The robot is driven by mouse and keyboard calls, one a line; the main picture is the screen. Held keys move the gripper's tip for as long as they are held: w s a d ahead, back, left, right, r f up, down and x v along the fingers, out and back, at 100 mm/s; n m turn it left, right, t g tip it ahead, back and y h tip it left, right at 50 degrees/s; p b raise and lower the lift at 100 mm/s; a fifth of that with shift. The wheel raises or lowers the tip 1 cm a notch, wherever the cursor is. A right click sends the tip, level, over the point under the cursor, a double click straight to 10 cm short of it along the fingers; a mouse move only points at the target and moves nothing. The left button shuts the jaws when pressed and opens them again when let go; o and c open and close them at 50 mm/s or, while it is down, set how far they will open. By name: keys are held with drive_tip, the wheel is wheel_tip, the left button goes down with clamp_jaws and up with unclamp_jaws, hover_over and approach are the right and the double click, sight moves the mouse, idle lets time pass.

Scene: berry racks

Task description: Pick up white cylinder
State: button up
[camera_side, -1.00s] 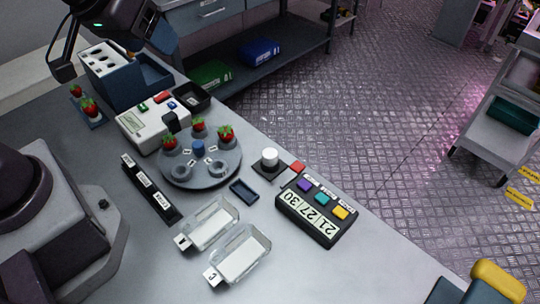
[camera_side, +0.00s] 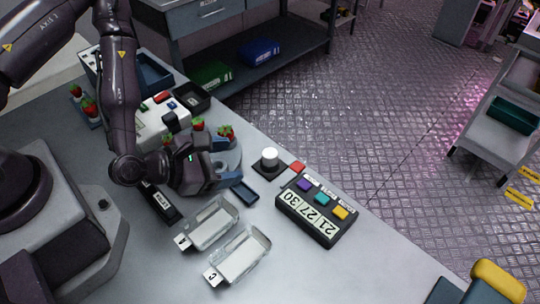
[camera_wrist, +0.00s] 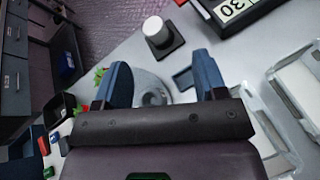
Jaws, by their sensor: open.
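The white cylinder (camera_side: 269,155) stands upright on a small dark square base on the table, right of the round grey turntable (camera_side: 232,160). It also shows in the wrist view (camera_wrist: 155,27), ahead of my fingers and clear of them. My gripper (camera_wrist: 163,85) is open, with two blue fingers spread and nothing between them. In the side view my gripper (camera_side: 212,160) hangs over the turntable, left of the cylinder, and hides much of the turntable.
A black box with coloured buttons and number display (camera_side: 318,212) and a red block (camera_side: 298,167) lie right of the cylinder. Two clear trays (camera_side: 240,256) stand in front. A small dark tray (camera_side: 244,192) lies near my gripper. Strawberries (camera_side: 225,132) stand on the turntable's far side.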

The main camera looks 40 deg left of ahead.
sight(269, 153)
drive_tip(key=n, duration=0.1)
drive_tip(key=s+n+y, duration=0.1)
drive_tip(key=n, duration=0.1)
drive_tip(key=shift+f+n+t, duration=0.15)
drive_tip(key=shift+n+t, duration=0.15)
drive_tip(key=shift+w+a+n, duration=0.1)
drive_tip(key=shift+n, duration=0.2)
drive_tip(key=x, duration=1.2)
drive_tip(key=shift+w+a+f, duration=0.15)
drive_tip(key=shift+w, duration=0.2)
drive_tip(key=c, duration=1)
